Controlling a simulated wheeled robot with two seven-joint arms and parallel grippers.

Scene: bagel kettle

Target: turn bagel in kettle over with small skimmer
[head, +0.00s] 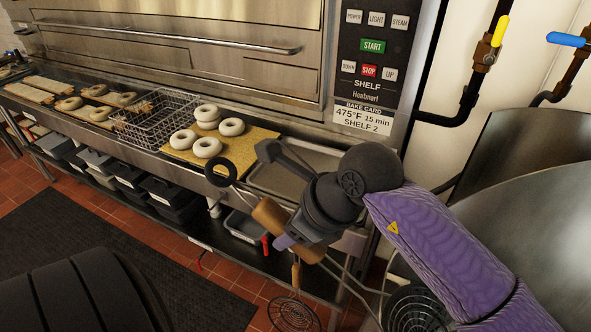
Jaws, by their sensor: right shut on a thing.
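My right gripper (292,228) is in the middle of the head view, in front of the counter. It is shut on the wooden handle (271,214) of a skimmer. A black ring (222,172) shows at the handle's upper left end. Metal rods run down to the right from the gripper, and a wire basket (415,312) shows at the bottom edge; my arm hides part of this, so I cannot tell if they join. A large steel kettle (540,190) stands at the right, mostly cut off. No bagel in it shows. My left gripper is not in view.
Another skimmer (294,315) hangs low in front of the counter. Pale bagels (207,148) lie on a board (245,142) beside a wire basket (155,118). An empty tray (268,178) lies to their right. The oven (180,45) stands behind. Pipes with valves (497,35) are upper right.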

